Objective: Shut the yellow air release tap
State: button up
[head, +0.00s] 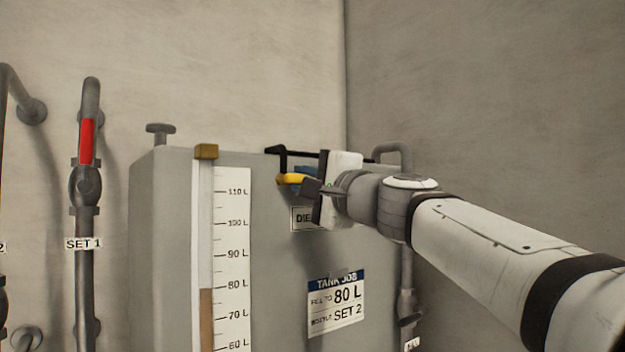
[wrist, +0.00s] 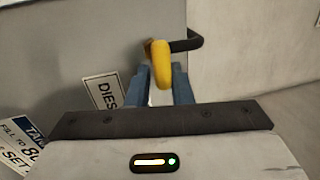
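The yellow air release tap (head: 291,179) is on the upper face of the grey tank, below a black pipe. In the wrist view its yellow lever (wrist: 161,66) points toward the camera, with a brownish fitting and a black bent pipe (wrist: 186,43) behind it. My gripper (head: 306,181) reaches in from the right at the tap. In the wrist view the blue fingers of my gripper (wrist: 160,80) stand close on both sides of the lever, with a narrow gap of about the lever's width. They appear shut on it. The exact contact faces are hidden.
The grey tank (head: 165,240) carries a level gauge (head: 232,260), a tank job sign (head: 337,305) and a partly covered DIESEL label (head: 302,219). A red-handled valve (head: 86,142) is on the left pipe. The room corner and bare wall lie behind.

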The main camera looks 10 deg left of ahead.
jog(key=shift+o, duration=0.9)
jog(key=shift+r, duration=0.1)
jog(key=v, duration=0.8)
jog(key=shift+b, duration=0.4)
jog(key=shift+w+p, duration=0.1)
jog(key=shift+p, duration=0.25)
